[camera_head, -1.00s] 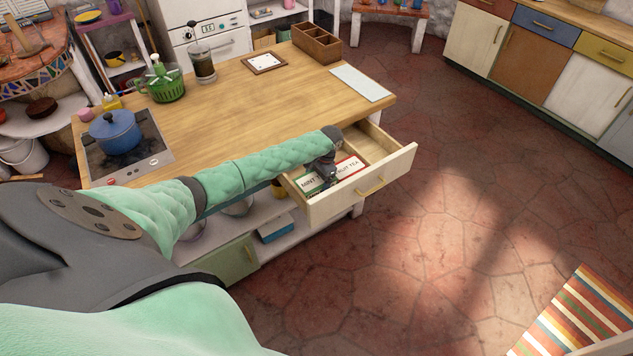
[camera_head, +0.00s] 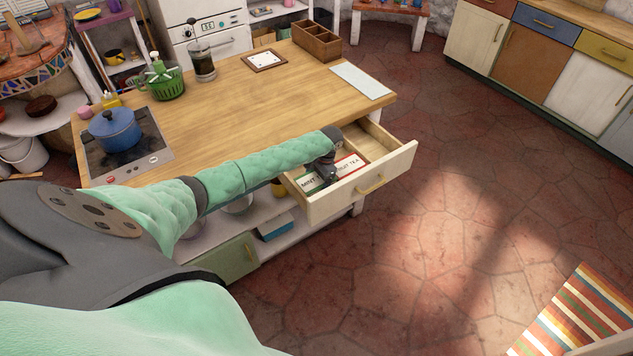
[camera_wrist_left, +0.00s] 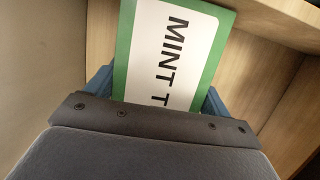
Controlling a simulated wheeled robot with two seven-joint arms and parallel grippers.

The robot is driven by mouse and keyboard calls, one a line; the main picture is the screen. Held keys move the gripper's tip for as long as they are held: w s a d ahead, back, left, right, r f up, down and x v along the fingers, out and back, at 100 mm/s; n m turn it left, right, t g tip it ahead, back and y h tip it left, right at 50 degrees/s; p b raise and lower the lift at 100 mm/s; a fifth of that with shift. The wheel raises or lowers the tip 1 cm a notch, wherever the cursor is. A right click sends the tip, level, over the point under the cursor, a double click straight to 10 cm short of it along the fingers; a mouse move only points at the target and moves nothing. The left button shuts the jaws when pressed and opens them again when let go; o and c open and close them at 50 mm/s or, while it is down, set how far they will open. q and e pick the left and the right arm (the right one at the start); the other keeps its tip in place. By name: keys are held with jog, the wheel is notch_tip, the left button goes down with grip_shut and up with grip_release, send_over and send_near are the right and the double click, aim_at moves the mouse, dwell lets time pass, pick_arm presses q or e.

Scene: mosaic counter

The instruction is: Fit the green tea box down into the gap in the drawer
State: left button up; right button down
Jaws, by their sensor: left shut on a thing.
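The green tea box (camera_head: 313,184) has a white label with "MINT T" showing, and it is in the open drawer (camera_head: 340,203) of the wooden counter. In the left wrist view the box (camera_wrist_left: 168,50) lies between the blue fingers of my left gripper (camera_wrist_left: 160,92), which is shut on it. In the head view my left gripper (camera_head: 326,172) reaches down into the drawer and partly covers the box. A red fruit tea box (camera_head: 349,165) lies beside it in the drawer. The underside of the green box and the gap are hidden. My right gripper is not in view.
The drawer's back part (camera_head: 375,138) looks empty. On the counter stand a blue pot (camera_head: 114,132) on a stove, a green basket (camera_head: 166,82), a glass press (camera_head: 202,65) and a wooden organizer (camera_head: 316,42). The floor right of the drawer is clear.

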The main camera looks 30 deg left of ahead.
aim_at(318, 177)
pick_arm(q)
jog(key=shift+f, duration=0.35)
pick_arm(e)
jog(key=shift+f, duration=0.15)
pick_arm(q)
jog(key=o, duration=1)
jog(key=shift+o, duration=0.2)
jog(key=shift+f, duration=0.1)
jog(key=shift+s, duration=0.1)
jog(key=shift+r+b, duration=0.2)
jog(key=shift+b, duration=0.25)
jog(key=b+v, duration=0.2)
jog(key=v, duration=0.4)
jog(key=shift+r, duration=0.35)
jog(key=shift+w+r, duration=0.3)
jog(key=shift+r, duration=0.25)
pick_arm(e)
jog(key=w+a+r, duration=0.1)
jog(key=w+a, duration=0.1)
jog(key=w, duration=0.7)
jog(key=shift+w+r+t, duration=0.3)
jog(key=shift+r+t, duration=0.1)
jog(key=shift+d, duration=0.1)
